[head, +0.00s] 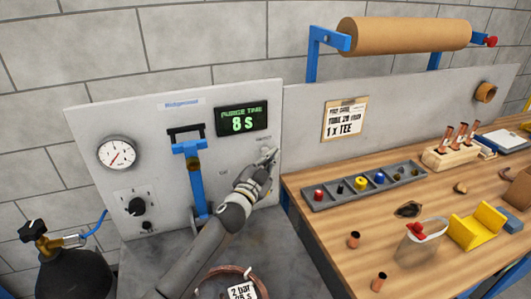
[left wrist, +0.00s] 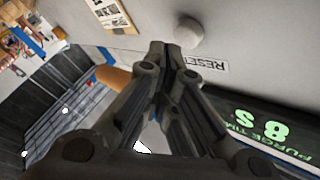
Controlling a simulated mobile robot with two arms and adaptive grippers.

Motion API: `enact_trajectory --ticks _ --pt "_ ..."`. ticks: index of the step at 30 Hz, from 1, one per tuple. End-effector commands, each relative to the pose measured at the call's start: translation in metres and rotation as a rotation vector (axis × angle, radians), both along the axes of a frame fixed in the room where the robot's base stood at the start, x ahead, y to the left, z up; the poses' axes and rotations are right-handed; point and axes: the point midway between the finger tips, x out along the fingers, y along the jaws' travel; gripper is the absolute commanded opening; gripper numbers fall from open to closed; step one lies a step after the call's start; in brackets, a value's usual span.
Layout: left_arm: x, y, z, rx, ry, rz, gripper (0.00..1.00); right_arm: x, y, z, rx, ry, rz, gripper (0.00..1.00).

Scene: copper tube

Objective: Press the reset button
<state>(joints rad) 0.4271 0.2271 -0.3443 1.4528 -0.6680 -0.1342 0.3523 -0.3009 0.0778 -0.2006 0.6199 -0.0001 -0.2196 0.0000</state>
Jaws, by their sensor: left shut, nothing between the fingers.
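The reset button is a pale grey round knob (left wrist: 188,32) on the light panel in the left wrist view. A label reading RESET (left wrist: 208,65) sits beside it, partly covered by my fingers. My left gripper (head: 268,156) is shut and empty, with its tips at the lower right of the control panel (head: 88,120), below the display. In the left wrist view the closed tips of my left gripper (left wrist: 173,52) appear close beside the button; I cannot tell whether they touch it. In the head view the gripper hides the button. My right gripper is not in view.
The display (head: 243,120) reads PURGE TIME 8 S. A blue lever (head: 193,175), a gauge (head: 117,153) and a black knob (head: 137,207) are also on the panel. A gas bottle (head: 75,275) stands at lower left. The wooden bench (head: 330,230) at right holds a parts tray (head: 347,198).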

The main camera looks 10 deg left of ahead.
Motion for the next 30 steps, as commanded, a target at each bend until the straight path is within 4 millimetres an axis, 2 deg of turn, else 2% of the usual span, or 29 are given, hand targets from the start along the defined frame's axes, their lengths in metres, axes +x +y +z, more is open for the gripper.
enact_trajectory --ticks 30 --pt "0.0093 0.0065 0.0004 0.001 -0.001 0.000 0.00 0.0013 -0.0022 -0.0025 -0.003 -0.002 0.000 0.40"
